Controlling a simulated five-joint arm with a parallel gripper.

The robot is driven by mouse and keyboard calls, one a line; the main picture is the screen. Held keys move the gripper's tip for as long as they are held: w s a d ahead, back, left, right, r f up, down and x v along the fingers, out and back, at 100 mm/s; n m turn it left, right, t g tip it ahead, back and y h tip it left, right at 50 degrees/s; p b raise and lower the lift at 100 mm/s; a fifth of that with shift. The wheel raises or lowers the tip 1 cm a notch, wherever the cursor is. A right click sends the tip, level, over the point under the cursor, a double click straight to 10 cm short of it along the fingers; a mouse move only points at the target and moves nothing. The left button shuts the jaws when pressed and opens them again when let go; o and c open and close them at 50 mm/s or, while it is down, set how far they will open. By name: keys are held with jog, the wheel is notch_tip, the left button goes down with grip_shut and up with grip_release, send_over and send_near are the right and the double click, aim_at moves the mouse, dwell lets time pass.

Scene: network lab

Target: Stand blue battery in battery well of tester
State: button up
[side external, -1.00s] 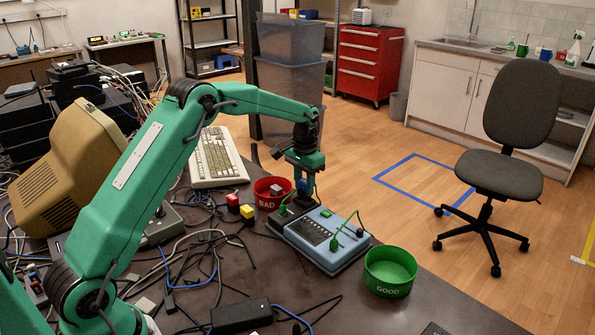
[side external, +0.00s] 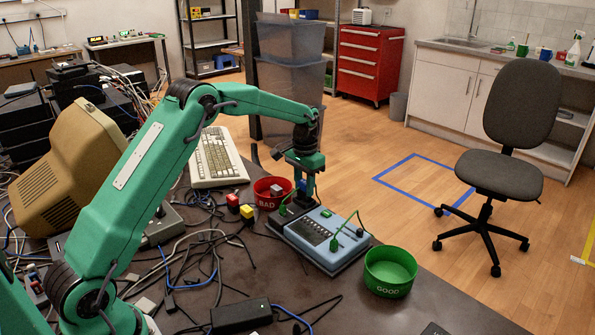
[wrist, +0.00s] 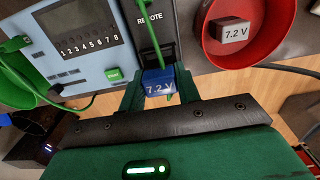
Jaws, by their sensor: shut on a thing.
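The blue battery (wrist: 159,86), marked 7.2 V, is between the two fingers of my gripper (wrist: 160,92), which is shut on it. In the side view the battery (side external: 304,186) hangs under my gripper (side external: 304,190), over the back left part of the tester (side external: 308,244). The light blue tester (wrist: 45,62) has a dark screen, numbers 1 to 8 and a green button. In the wrist view the battery is just below a black strip marked REMOTE. The battery well is not clearly visible, and I cannot tell whether the battery touches the tester.
A red BAD bowl (side external: 262,200) holding a grey 7.2 V battery (wrist: 233,30) stands close behind the tester. A green GOOD bowl (side external: 390,283) stands to its right. Red (side external: 233,201) and yellow (side external: 247,212) blocks and loose cables lie to the left. Green leads run on the tester.

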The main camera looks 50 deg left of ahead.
jog(key=shift+f, duration=1.05)
dwell(0.6)
jog(key=o, duration=1.1)
jog(key=shift+r, duration=3.9)
